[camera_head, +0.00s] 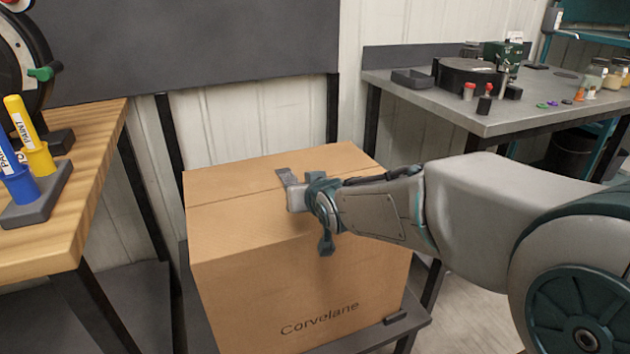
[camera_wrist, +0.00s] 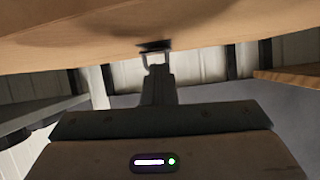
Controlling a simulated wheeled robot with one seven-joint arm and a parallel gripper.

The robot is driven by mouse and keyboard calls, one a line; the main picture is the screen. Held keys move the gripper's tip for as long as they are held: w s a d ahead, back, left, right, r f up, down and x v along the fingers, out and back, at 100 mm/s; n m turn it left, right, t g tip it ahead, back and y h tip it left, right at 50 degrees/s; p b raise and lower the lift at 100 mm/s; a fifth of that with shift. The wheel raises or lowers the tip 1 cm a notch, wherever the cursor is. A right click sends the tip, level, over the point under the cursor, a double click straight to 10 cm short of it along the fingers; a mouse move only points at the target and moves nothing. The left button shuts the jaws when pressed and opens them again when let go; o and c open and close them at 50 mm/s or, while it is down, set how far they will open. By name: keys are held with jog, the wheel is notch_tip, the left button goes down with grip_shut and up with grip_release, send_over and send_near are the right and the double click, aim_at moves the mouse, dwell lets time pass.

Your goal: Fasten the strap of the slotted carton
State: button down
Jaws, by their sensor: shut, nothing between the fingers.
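The brown carton (camera_head: 300,285), printed "Corvelane", stands closed and upright on a dark low stand. A seam runs across its top. My gripper (camera_head: 284,176) is shut and empty, low over the top of the carton near the seam; I cannot tell if it touches. In the wrist view my gripper (camera_wrist: 154,60) points at a small dark slot or patch (camera_wrist: 154,46) on the carton's tan surface (camera_wrist: 230,22). I cannot make out a strap for certain; my arm hides part of the carton's top right.
A wooden bench (camera_head: 75,215) with blue and yellow paint bottles is at left. A grey table (camera_head: 430,95) with a dark round device and small parts is at back right. A small dark piece (camera_head: 395,317) lies at the carton's lower right. A dark panel (camera_head: 190,45) is behind.

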jog(key=shift+f, duration=0.3)
jog(key=shift+d, duration=0.25)
jog(key=shift+w+r, duration=0.1)
jog(key=shift+r, duration=0.05)
